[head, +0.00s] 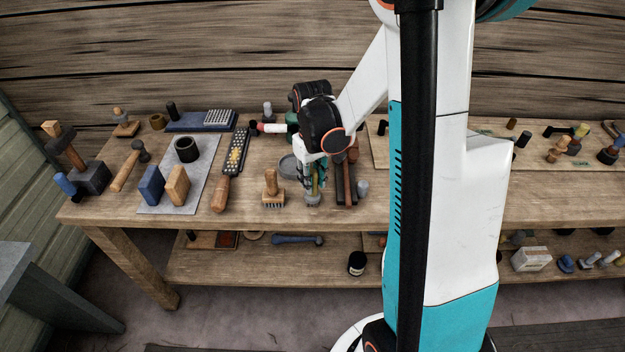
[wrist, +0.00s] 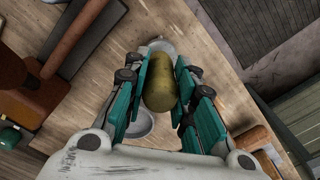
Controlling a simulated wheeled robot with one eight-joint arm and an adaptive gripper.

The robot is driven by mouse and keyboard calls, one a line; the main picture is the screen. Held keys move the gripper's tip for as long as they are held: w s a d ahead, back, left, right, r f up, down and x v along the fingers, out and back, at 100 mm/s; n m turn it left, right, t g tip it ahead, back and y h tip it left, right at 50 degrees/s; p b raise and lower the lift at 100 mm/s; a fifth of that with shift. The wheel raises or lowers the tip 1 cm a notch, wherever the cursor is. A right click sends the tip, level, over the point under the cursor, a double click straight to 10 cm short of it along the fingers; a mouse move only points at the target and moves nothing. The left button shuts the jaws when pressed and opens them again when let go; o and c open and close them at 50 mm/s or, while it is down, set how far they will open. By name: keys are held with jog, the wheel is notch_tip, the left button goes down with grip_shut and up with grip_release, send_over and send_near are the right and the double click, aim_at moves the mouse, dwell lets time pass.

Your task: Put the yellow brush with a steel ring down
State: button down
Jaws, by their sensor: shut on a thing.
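The yellow brush (head: 313,198) is upright under my gripper, with its grey lower end close to the table top; I cannot tell whether it touches. In the wrist view the yellow handle (wrist: 159,82) stands between the teal fingers, with a pale grey part beyond it. My gripper (head: 313,178) is shut on the handle from both sides; the fingers also show in the wrist view (wrist: 161,88). The fingers hide much of the handle in the head view, and I cannot make out the steel ring clearly.
A wooden-handled brush (head: 271,188) stands close to the left. A grey round dish (head: 290,166) lies just behind, and dark-and-brown tools (head: 345,180) lie close to the right. A small grey cup (head: 362,188) is beyond them. The table's front strip is clear.

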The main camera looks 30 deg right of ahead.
jog(key=shift+r, duration=0.1)
jog(key=c, duration=1.3)
grip_release()
jog(key=shift+c, duration=0.2)
notch_tip(320, 180, up, 12)
jog(key=p, duration=0.3)
jog(key=shift+p, duration=0.3)
